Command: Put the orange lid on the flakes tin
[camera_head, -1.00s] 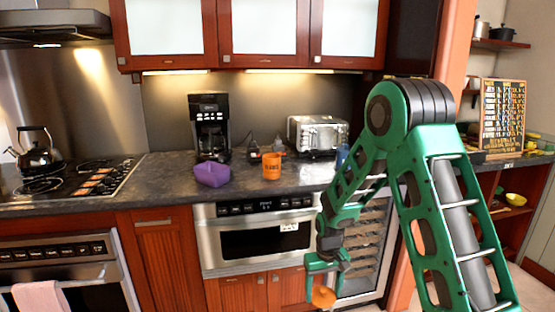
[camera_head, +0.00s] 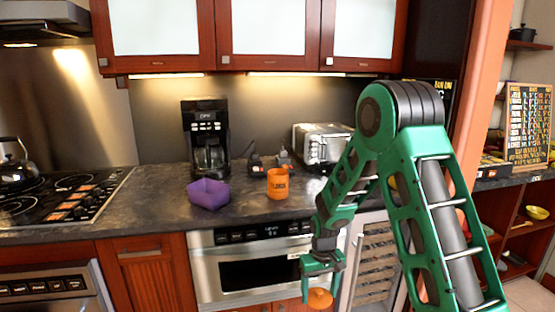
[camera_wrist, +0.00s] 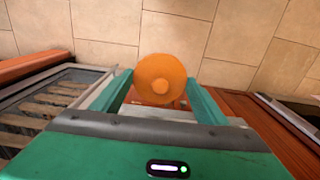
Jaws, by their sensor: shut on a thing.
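The orange lid (camera_head: 320,299) is round and hangs in my gripper (camera_head: 321,284), in front of the cabinet and below the counter's front edge. An orange tin (camera_head: 278,184) with dark lettering, too small to read surely, stands upright on the counter, above and left of my gripper in the head view. I cannot see into its top.
A purple bowl (camera_head: 209,193) stands left of the tin on the dark counter (camera_head: 160,205). A coffee maker (camera_head: 206,140) and a toaster (camera_head: 322,144) stand behind. The stove (camera_head: 62,205) is at left. A microwave drawer (camera_head: 255,268) is below the counter.

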